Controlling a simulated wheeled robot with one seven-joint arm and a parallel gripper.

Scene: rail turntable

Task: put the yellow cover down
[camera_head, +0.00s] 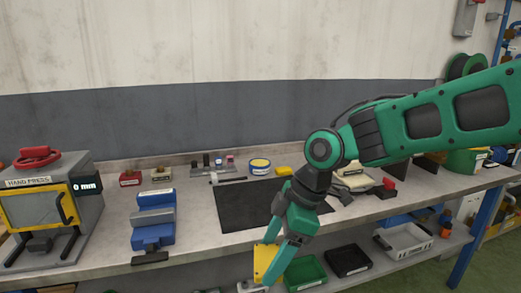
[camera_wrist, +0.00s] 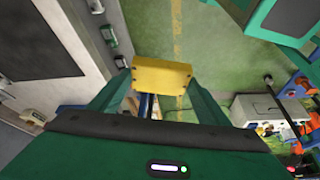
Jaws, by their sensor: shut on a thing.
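The yellow cover (camera_head: 264,262) is a flat yellow plate held between the fingers of my gripper (camera_head: 268,272), low in front of the bench edge in the head view. In the wrist view the yellow cover (camera_wrist: 162,75) spans the gap between the green fingertips of my gripper (camera_wrist: 160,82). My gripper is shut on it. The floor shows well below the cover in the wrist view, so it is held in the air. Part of the cover is hidden behind a finger in the head view.
The bench (camera_head: 190,242) carries a black mat (camera_head: 240,205), a blue vise (camera_head: 153,220) and a hand press (camera_head: 50,215) at left. Below, a shelf holds a green bin (camera_head: 305,272), a black bin (camera_head: 348,260) and a white bin (camera_head: 405,240). The mat's left part looks clear.

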